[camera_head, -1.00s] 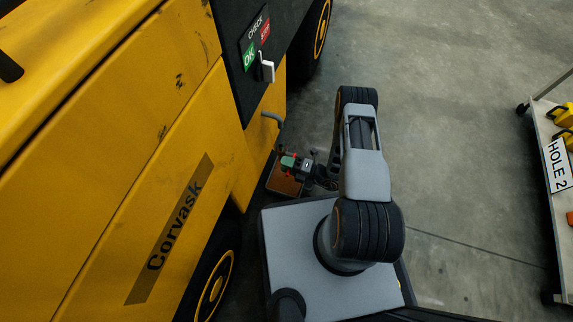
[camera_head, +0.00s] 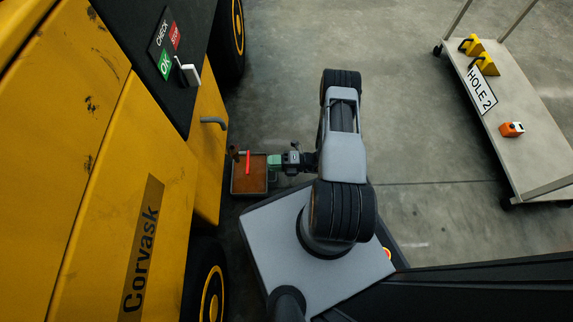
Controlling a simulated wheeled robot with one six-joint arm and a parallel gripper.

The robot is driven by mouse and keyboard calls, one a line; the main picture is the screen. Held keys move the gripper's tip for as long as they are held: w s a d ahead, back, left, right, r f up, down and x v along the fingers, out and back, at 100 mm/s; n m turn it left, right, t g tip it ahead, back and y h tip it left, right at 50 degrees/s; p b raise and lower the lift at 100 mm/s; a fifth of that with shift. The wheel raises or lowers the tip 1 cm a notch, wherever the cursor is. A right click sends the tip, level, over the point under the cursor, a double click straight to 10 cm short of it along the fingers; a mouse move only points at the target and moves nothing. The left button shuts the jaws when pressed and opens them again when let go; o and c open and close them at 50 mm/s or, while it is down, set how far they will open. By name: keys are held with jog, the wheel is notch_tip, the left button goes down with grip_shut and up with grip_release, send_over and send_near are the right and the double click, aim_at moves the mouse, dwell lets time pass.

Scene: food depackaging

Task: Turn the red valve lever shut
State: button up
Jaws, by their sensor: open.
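The red valve lever (camera_head: 248,163) shows as a thin red bar beside the yellow machine, above a tray of brown content. A brownish fitting (camera_head: 234,153) stands just left of the lever. My gripper (camera_head: 272,160), with green fingers, is at the right of the lever and points left toward it. The jaws are open and a small gap seems to part them from the lever. From above I cannot tell the height between them.
The yellow machine (camera_head: 150,180) fills the left, with a grey handle (camera_head: 213,121) and a check switch (camera_head: 187,71) above. The tray (camera_head: 249,194) lies under the lever.

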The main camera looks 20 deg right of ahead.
jog(key=shift+v, duration=1.35)
